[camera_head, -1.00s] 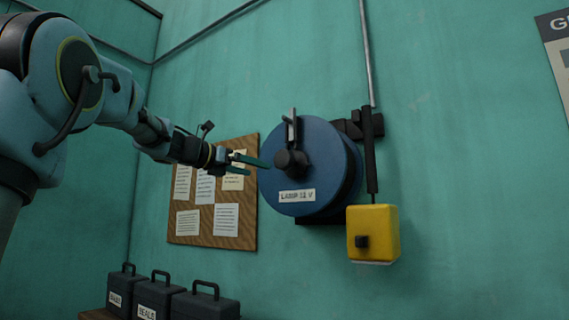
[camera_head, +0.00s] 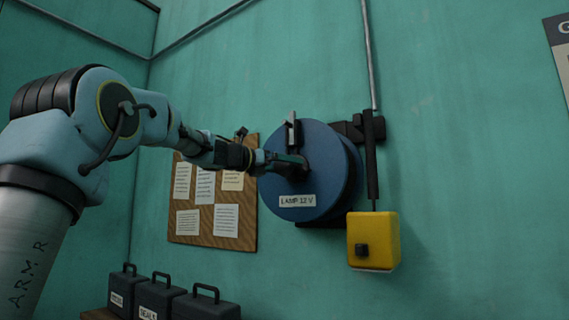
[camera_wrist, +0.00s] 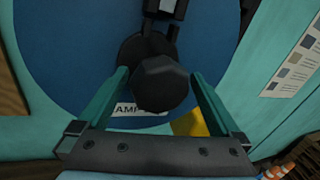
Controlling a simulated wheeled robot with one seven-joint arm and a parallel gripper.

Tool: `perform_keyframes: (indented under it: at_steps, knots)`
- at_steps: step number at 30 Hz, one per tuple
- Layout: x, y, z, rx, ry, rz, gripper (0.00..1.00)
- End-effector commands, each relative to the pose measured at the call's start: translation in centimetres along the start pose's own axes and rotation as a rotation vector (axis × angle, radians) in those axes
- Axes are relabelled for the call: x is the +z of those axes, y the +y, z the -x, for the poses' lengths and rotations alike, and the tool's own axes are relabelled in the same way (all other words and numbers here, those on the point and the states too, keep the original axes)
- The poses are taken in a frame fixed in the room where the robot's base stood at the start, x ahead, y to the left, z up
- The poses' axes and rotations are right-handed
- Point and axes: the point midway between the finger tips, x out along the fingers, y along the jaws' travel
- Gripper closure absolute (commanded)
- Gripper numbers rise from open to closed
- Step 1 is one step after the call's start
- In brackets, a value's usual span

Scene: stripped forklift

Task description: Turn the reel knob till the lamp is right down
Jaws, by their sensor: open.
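The blue reel (camera_head: 318,180), labelled "LAMP 12 V", is mounted on the green wall. Its dark round knob (camera_wrist: 160,82) sticks out from the disc, with a black and grey catch (camera_head: 292,130) above it. My gripper (camera_wrist: 160,77) is open, with one green finger on each side of the knob; I cannot tell whether either finger touches it. In the head view my gripper (camera_head: 283,162) partly hides the knob. The yellow lamp (camera_head: 373,240) hangs close under a black rod to the right of the reel; its yellow also shows in the wrist view (camera_wrist: 190,123).
A corkboard (camera_head: 212,240) with papers hangs left of the reel. Several dark cases (camera_head: 160,298) stand below it. A black bracket and rod (camera_head: 371,160) and a wall pipe (camera_head: 369,60) are to the reel's right. The wall around the lamp is clear.

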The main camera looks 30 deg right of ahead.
Motion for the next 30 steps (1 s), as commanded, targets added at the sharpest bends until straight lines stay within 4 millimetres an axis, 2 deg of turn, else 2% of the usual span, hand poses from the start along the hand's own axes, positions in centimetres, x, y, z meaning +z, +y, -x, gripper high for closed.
perform_keyframes:
  at_steps: [7,27,30]
  knots:
    - [-0.06,0.01,-0.07,0.0,0.0,0.0,0.01]
    - [-0.06,0.02,-0.03,0.0,0.001,0.0,0.77]
    - [-0.06,0.02,-0.04,0.0,0.001,-0.002,0.77]
